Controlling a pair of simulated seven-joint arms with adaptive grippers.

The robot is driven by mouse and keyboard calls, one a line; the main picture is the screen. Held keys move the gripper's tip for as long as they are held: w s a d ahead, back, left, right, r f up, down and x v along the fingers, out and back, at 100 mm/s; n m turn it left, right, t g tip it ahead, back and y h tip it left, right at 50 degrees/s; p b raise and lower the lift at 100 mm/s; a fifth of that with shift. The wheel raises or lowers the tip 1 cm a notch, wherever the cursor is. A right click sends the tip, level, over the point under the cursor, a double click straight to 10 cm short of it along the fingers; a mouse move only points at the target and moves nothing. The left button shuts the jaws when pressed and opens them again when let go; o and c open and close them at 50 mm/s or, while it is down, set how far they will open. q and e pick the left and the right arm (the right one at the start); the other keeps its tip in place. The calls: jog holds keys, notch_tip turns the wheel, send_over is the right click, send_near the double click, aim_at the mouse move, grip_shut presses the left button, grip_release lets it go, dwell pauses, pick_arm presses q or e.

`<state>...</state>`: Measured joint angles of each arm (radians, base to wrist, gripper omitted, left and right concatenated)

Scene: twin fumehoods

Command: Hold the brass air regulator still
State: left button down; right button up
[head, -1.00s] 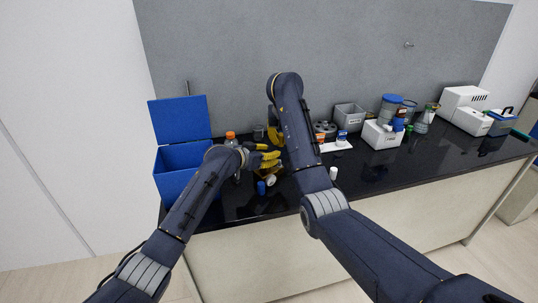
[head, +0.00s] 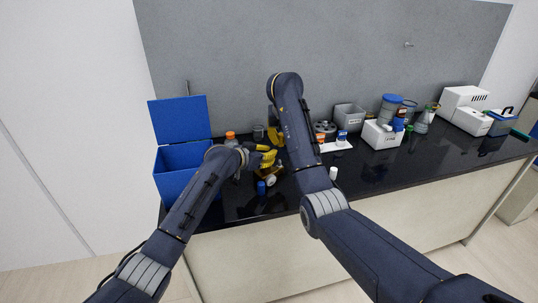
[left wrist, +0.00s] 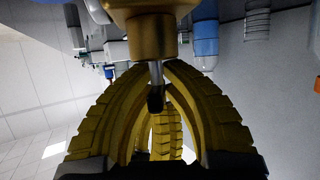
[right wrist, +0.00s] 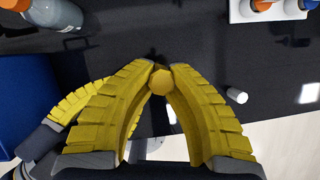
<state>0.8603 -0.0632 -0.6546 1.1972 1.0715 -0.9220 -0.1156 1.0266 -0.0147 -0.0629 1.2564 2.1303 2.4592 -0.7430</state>
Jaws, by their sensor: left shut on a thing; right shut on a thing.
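The brass air regulator (left wrist: 150,38) shows large at the top of the left wrist view, with a thin metal stem and dark tip below it. My left gripper (left wrist: 157,78) is shut on it, the yellow fingers closed around the stem. In the right wrist view a brass-coloured hexagonal end of it (right wrist: 163,82) sits between the fingertips of my right gripper (right wrist: 160,72), which is shut on it. The left gripper's yellow fingers also show at lower left there. In the head view both grippers are close together over the bench, and the regulator is mostly hidden.
An open blue bin (head: 182,165) stands at the left end of the black bench. An orange-capped bottle (head: 231,138) is beside it. White boxes (head: 380,135) and containers line the right side.

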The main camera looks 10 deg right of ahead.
pick_arm(q)
jog(key=c, duration=1.4)
grip_release()
jog(key=shift+c, duration=0.2)
jog(key=shift+a, duration=0.1)
jog(key=v, duration=1.2)
jog(key=shift+f, duration=0.1)
